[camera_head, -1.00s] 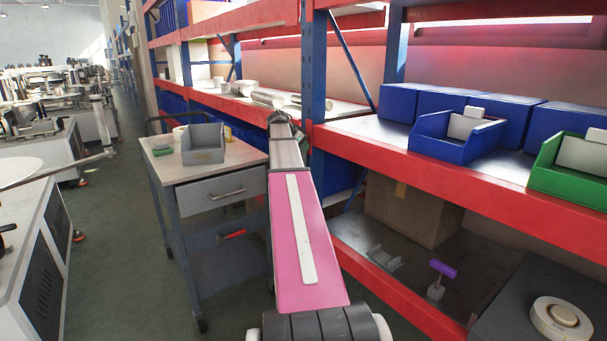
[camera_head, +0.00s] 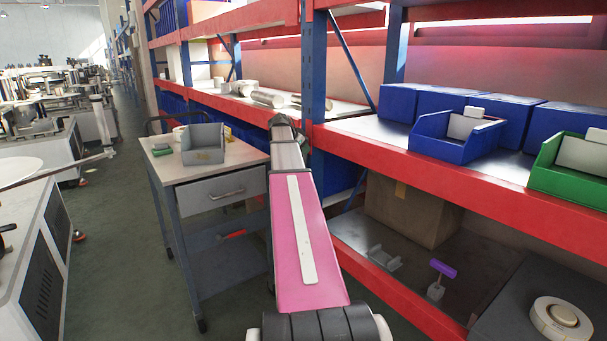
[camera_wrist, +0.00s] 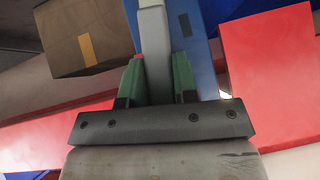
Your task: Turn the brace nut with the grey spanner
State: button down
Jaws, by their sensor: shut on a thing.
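The grey spanner (camera_wrist: 154,40) runs up from my gripper (camera_wrist: 157,68) to the top edge of the wrist view. My gripper's green-and-black fingers are shut on it, one on each side. Its far end is cut off by the frame. A blue rack post (camera_wrist: 187,35) is behind it. I cannot make out the brace nut in any view. In the head view my arm hides the gripper and the spanner.
A red shelf beam (camera_head: 450,170) runs along the right, with blue bins (camera_head: 455,140) and a green bin (camera_head: 570,185) on its shelf. A grey trolley (camera_head: 165,172) stands left of my arm. A brown box (camera_wrist: 85,35) is at the wrist view's upper left. The left aisle floor is clear.

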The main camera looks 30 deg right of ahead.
jog(key=shift+s+f+t, duration=0.1)
jog(key=shift+s+t, duration=0.5)
jog(key=shift+s, duration=0.1)
jog(key=shift+s+d+f+m+t, duration=0.1)
jog(key=shift+s+f+m+t, duration=0.1)
jog(key=shift+s+m+t, duration=0.25)
jog(key=shift+s+d+f+m+t, duration=0.15)
jog(key=shift+s+t, duration=0.1)
jog(key=shift+s, duration=0.25)
jog(key=shift+a, duration=0.1)
jog(key=shift+s, duration=0.1)
jog(key=shift+s+f+m+t, duration=0.45)
jog(key=shift+s+t, duration=0.25)
jog(key=shift+s, duration=0.1)
